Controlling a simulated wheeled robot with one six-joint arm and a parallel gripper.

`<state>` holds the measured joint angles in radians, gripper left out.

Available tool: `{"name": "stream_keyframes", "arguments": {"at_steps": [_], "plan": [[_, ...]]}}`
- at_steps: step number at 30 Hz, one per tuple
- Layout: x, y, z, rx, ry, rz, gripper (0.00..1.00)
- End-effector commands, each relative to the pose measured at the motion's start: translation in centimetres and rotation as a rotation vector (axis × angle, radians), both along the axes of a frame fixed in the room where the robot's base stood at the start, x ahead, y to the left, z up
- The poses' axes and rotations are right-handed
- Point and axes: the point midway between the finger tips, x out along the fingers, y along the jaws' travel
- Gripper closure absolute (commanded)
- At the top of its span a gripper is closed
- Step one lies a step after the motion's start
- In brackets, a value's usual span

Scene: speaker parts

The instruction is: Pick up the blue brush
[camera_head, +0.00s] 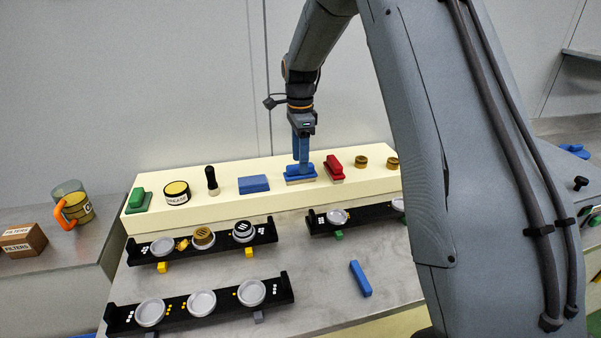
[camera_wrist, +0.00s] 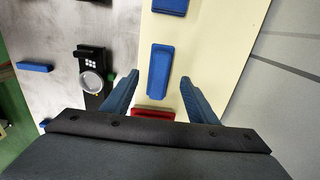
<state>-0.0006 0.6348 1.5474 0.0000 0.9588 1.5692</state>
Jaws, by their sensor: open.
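The blue brush (camera_head: 300,180) lies on the cream raised shelf, between a blue block (camera_head: 253,184) and a red brush (camera_head: 334,170). It has a blue body with a pale strip along its base. My gripper (camera_head: 300,163) points straight down over it, with the blue fingers reaching its top. In the wrist view the brush (camera_wrist: 159,70) lies lengthwise between the two spread fingertips (camera_wrist: 160,77), with a gap on each side. The jaws are open and hold nothing. I cannot tell how far down the fingers reach beside the brush.
The cream shelf (camera_head: 150,222) also holds a green brush (camera_head: 138,201), a round tin (camera_head: 177,192), a black-handled tool (camera_head: 211,181) and two brass rings (camera_head: 361,162). Black racks with round parts (camera_head: 201,303) stand in front. A blue bar (camera_head: 360,278) lies on the grey table.

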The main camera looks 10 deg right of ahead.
Motion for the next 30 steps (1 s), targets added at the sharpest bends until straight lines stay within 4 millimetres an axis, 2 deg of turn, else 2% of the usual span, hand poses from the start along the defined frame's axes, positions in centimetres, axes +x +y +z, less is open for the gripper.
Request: {"name": "stream_keyframes", "arguments": {"at_steps": [6, 15, 17, 24, 30], "plan": [[-0.2, 0.0, -2.8, 0.0, 0.003, -0.001, 0.47], [-0.2, -0.1, -3.4, 0.0, 0.0, -0.002, 0.47], [-0.2, 0.0, -3.4, 0.0, 0.0, -0.002, 0.55], [-0.1, 0.0, -3.4, 0.0, 0.0, -0.002, 0.95], [-0.1, 0.0, -3.3, 0.0, 0.0, -0.002, 0.96]]}}
